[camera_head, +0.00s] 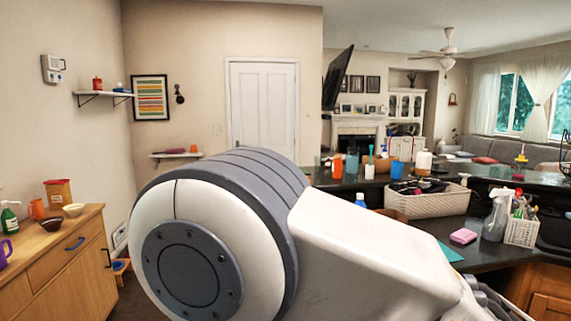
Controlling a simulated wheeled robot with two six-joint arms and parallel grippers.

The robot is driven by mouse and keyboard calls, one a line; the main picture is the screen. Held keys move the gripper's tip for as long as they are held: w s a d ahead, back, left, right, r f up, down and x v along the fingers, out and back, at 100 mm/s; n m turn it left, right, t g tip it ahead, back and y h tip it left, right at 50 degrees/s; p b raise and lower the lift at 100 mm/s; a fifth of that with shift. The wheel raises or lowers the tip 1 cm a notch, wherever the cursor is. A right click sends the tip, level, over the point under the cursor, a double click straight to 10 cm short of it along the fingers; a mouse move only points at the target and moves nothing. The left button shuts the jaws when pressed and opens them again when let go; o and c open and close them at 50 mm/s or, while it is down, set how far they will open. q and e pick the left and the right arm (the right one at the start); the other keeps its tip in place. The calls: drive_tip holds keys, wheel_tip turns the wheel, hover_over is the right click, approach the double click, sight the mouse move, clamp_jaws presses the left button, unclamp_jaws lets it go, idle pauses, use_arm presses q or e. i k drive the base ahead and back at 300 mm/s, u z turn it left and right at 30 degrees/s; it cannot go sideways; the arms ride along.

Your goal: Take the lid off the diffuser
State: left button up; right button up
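I cannot make out a diffuser or its lid for certain in the head view. Several small bottles and cups stand on the dark counter, too small to tell apart surely. A large white and grey arm link of mine fills the lower middle of the view and hides what lies behind it. Neither of my grippers is in view.
A wooden cabinet (62,262) with bowls and bottles stands at left. On the dark counter (478,255) at right are a white basket (432,205), a pink sponge (463,236), a spray bottle (497,215) and a white utensil caddy (521,232). A white door (262,110) is behind.

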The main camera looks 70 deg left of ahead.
sight(423, 155)
drive_tip(key=u, duration=2.55)
drive_tip(key=i, duration=8.2)
drive_tip(key=z, duration=2.25)
